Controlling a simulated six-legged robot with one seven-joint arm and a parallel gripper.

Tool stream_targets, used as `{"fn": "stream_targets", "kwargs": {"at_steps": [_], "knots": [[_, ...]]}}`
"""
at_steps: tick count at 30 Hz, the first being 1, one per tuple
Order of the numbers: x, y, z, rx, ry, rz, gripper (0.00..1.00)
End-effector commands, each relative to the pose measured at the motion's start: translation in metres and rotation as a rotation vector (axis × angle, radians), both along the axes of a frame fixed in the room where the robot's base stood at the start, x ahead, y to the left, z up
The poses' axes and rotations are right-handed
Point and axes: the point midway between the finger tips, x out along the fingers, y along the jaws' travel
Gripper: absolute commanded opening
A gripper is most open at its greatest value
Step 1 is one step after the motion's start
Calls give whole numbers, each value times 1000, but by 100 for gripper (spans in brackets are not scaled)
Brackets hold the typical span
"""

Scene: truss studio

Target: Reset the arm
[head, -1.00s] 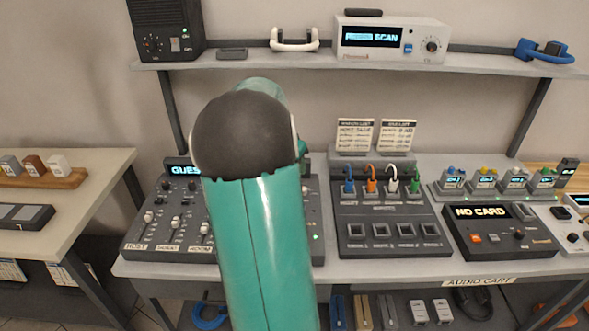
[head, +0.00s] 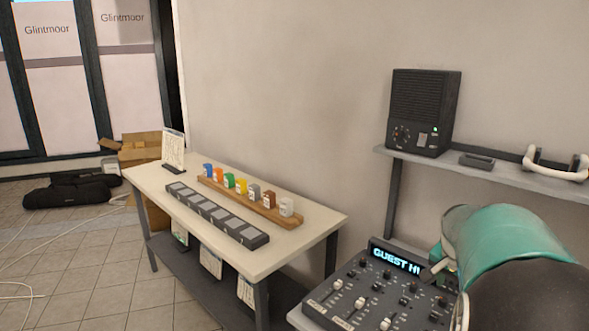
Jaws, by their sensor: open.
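My teal arm with its dark rounded joint fills the lower right corner of the head view. A small part of my gripper (head: 436,271) shows beside the arm, over the right part of the mixing console (head: 376,290). It is open, and I see nothing held in it. The rest of the gripper is hidden behind my arm. The console has a lit display and several knobs and faders.
A shelf (head: 400,152) above the console holds a black speaker box (head: 424,112) and a white-handled item (head: 555,165). A light side table (head: 285,255) bears a wooden rack of coloured blocks and a grey slotted strip (head: 215,215). Tiled floor (head: 70,265) is open at left, with cables.

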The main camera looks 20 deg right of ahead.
Motion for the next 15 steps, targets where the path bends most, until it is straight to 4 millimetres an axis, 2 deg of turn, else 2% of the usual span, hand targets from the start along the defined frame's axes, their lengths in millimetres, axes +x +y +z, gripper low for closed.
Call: {"fn": "stream_targets", "kwargs": {"at_steps": [1, 7, 11, 15], "knots": [[7, 29, 10, 1, -14, 77, 47], [16, 131, 34, 1, -41, 371, 47], [9, 195, 44, -11, -55, 564, 47], [-8, 257, 50, -35, -65, 770, 47]]}}
